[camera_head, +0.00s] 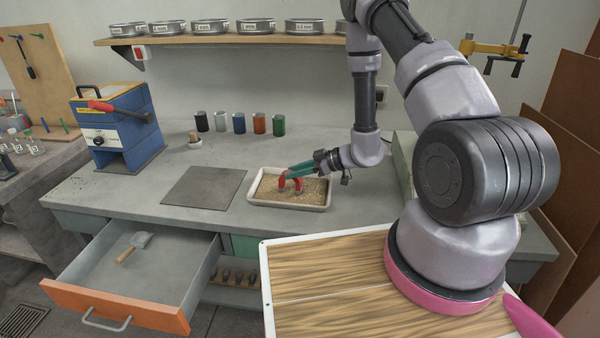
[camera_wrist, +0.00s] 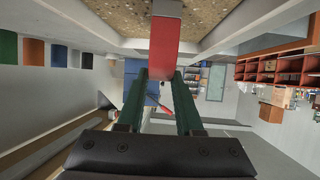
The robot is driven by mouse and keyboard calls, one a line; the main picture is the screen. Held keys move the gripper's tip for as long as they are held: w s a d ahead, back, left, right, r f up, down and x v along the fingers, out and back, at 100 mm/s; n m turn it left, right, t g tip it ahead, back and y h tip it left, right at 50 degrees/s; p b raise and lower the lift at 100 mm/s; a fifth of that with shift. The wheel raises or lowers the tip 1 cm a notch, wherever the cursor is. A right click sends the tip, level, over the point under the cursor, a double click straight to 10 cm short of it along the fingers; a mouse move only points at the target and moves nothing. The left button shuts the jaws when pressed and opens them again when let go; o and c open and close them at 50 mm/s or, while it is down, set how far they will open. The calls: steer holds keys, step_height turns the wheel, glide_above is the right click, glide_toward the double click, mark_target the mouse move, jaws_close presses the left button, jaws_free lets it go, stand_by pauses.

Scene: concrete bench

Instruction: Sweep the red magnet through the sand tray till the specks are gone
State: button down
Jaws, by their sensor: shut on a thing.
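My gripper (camera_head: 292,172) reaches in from the right with its green fingers shut on the red magnet (camera_head: 282,183), a horseshoe shape with its two legs pointing down. In the wrist view the red magnet (camera_wrist: 164,45) sits between the fingers, and small dark specks dot the sand (camera_wrist: 208,12).
A flat grey plate (camera_head: 204,188) lies left of the tray. Several coloured beakers (camera_head: 239,123) stand behind it, and a blue machine (camera_head: 118,125) is at the left. An open drawer (camera_head: 95,300) with a scoop (camera_head: 135,244) juts out at the front left.

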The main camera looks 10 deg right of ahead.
steer(key=shift+w+a, duration=0.4)
steer(key=shift+a, duration=0.8)
steer(key=shift+w+a, duration=0.4)
steer(key=shift+a, duration=0.75)
steer(key=shift+w+a, duration=0.4)
steer(key=shift+a, duration=0.8)
steer(key=shift+r, duration=0.1)
steer(key=shift+r, duration=2.95)
steer(key=shift+r, duration=0.1)
steer(key=shift+r, duration=1.4)
